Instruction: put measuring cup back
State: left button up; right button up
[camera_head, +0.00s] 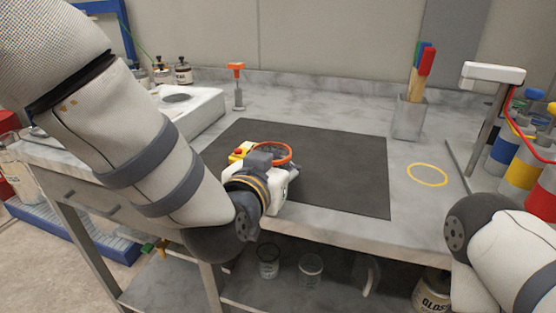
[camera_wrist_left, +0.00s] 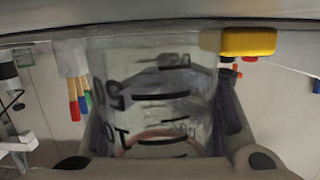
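In the left wrist view a clear measuring cup (camera_wrist_left: 150,75) with black graduation marks fills the middle, very close to the camera. My left gripper (camera_wrist_left: 168,135) has a finger on each side of the cup and is shut on it. In the head view my left gripper (camera_head: 268,160) is over the near left part of the dark mat (camera_head: 340,175). The cup is mostly hidden there by the gripper. An orange ring (camera_head: 288,146) shows just beyond the gripper. My right arm enters at the lower right; its gripper is out of view.
A yellow ring (camera_head: 427,174) lies on the bare counter right of the mat. A yellow block with a red button (camera_head: 239,152) is close to my left gripper. Two cups (camera_head: 268,262) (camera_head: 310,269) stand on the lower shelf.

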pick_arm(q)
jog(key=o, duration=0.8)
jog(key=shift+c, duration=0.2)
